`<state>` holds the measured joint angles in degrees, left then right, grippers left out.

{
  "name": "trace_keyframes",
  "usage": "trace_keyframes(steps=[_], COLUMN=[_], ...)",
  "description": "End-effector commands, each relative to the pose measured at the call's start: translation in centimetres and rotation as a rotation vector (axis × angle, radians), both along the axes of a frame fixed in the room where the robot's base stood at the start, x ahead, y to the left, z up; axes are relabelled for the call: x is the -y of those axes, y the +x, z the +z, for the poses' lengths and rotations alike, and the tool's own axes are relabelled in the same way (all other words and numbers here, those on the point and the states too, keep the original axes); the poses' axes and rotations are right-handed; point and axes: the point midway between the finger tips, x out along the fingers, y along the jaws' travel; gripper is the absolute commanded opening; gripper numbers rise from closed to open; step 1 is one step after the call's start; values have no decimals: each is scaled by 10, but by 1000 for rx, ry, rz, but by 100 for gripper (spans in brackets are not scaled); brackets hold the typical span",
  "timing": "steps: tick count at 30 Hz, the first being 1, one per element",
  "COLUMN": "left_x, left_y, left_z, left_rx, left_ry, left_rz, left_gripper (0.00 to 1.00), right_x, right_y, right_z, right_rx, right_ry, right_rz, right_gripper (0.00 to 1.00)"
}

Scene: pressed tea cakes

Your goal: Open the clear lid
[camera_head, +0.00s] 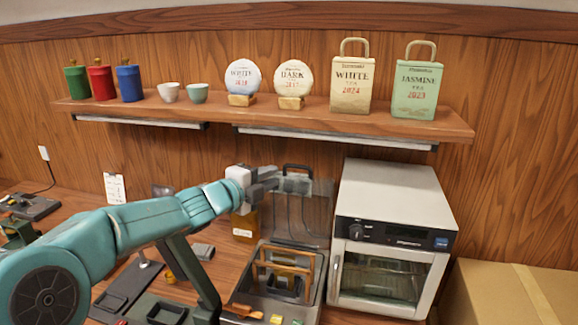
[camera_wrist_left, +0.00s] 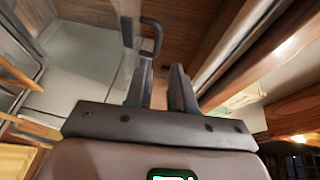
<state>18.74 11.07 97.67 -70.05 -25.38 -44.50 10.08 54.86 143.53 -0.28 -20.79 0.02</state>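The clear lid (camera_head: 312,222) is a see-through panel with a black handle (camera_head: 297,167) at its top. It stands raised, close to upright, at the back of a dark tray (camera_head: 272,308). My left gripper (camera_head: 303,186) is at the lid's upper part, just below the handle in the head view. In the left wrist view the black handle (camera_wrist_left: 152,38) is just beyond the fingertips. The fingers (camera_wrist_left: 161,68) are apart with a gap between them, and nothing is clearly held. Whether a finger touches the lid cannot be told. My right gripper is not in view.
A white oven-like appliance (camera_head: 392,210) stands close right of the lid. A wooden shelf (camera_head: 300,118) with tea cakes, bags, cups and canisters runs above. A cardboard box (camera_head: 510,295) is at lower right. A wooden rack (camera_head: 262,266) is in the tray.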

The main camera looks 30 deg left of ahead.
Motion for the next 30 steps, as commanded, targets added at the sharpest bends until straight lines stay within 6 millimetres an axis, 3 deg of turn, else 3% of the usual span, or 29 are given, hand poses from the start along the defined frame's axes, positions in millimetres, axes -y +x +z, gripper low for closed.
trace_keyframes(steps=[6, 12, 24, 26, 30], left_x=[7, 10, 9, 9, 9], left_y=[47, 77, 88, 88, 88], left_z=[-3, -7, -10, -10, -10], left_rx=[-2, -2, -1, -1, 0], left_ry=[-1, 0, 1, 1, 1], left_rz=[-1, 0, 1, 1, 1], left_gripper=[23, 23, 23, 4, 0], right_x=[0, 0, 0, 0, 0], right_y=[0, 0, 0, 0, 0], right_z=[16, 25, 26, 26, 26], right_rx=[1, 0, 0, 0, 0], right_ry=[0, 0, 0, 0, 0], right_rz=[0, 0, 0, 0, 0], right_gripper=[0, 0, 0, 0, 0])
